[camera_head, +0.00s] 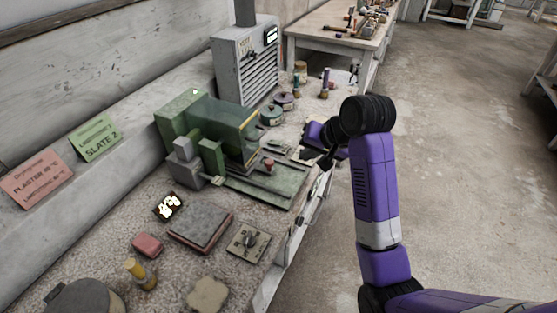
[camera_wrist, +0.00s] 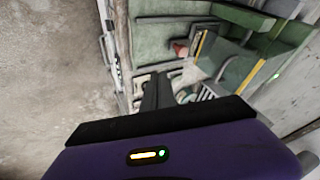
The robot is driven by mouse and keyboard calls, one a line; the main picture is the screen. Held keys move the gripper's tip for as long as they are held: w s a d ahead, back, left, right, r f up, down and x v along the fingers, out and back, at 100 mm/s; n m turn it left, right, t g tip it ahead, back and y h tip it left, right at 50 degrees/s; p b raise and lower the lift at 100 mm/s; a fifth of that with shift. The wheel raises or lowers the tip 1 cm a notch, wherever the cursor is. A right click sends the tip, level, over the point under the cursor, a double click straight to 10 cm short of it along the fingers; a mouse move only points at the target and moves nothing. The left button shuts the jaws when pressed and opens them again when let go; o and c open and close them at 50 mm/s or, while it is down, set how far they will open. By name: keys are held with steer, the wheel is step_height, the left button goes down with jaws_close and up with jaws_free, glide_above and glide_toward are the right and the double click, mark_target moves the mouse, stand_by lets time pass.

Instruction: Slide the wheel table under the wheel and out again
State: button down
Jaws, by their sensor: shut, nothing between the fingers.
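The green machine (camera_head: 205,120) stands on the bench, with a yellow-striped hood edge. Its low green-grey table (camera_head: 262,192) lies along the front on rails, with a small red knob (camera_head: 268,163) on it. In the wrist view the table (camera_wrist: 155,42) and red knob (camera_wrist: 180,48) show beyond my fingers. I cannot make out the wheel; the green housing seems to cover it. My gripper (camera_head: 328,161) is beside the machine's right end, near the bench's front edge. In the wrist view my gripper (camera_wrist: 156,92) is shut, its fingers together and empty, apart from the knob.
A grey louvred cabinet (camera_head: 248,62) stands behind the machine. Lidded pots (camera_head: 284,101) and brushes sit to its right. A dark flat block (camera_head: 201,226), a plate with a dial (camera_head: 248,242) and a pink block (camera_head: 148,245) lie at the near left. The floor to the right is clear.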

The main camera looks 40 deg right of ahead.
mark_target(269, 162)
steer(key=x, duration=0.9)
steer(key=w, duration=0.1)
steer(key=w+a, duration=0.1)
steer(key=w+p, duration=0.1)
steer(key=shift+a+f, duration=0.2)
steer(key=shift+f, duration=0.15)
steer(key=shift+w+a+f, duration=0.15)
steer(key=shift+w+a, duration=0.1)
steer(key=shift+w, duration=0.25)
steer(key=w, duration=0.1)
steer(key=w+a, duration=0.1)
steer(key=w, duration=0.1)
steer(key=shift+w+a, duration=0.15)
steer(key=shift+w, duration=0.15)
steer(key=shift+w+a, duration=0.1)
steer(key=shift+r+p, duration=0.2)
steer(key=shift+p, duration=0.15)
